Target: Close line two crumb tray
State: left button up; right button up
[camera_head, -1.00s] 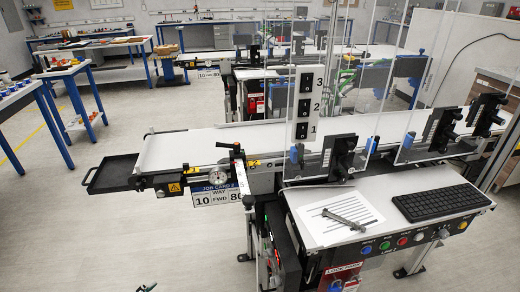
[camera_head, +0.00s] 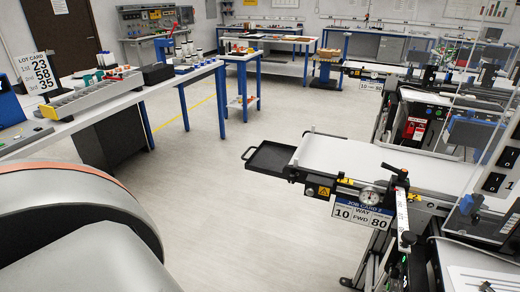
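The line two crumb tray (camera_head: 268,158) is a shallow black tray with a loop handle at its left end. It sticks out from the left end of the white conveyor belt (camera_head: 345,154), so it stands pulled out. The job card (camera_head: 362,214) reading "JOB CARD 2, 10 WAY, FWD 80" hangs on the conveyor's near side. A large grey rounded arm link of mine (camera_head: 75,235) fills the lower left. Neither gripper's fingers show, and nothing of mine touches the tray.
Open floor (camera_head: 225,215) lies left of and in front of the tray. A blue-legged workbench (camera_head: 100,112) with a lot card (camera_head: 38,72) stands at the left. A control desk (camera_head: 475,270) is at the lower right. Another conveyor stands behind.

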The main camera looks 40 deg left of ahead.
aim_at(270, 158)
jog(key=k+j, duration=0.1)
jog(key=j, duration=0.55)
jog(key=k+j+u, duration=0.1)
jog(key=j, duration=0.6)
jog(key=k+j, duration=0.1)
jog(key=j, duration=0.55)
jog(key=k+j, duration=0.1)
jog(key=j, duration=0.6)
jog(key=u, duration=0.05)
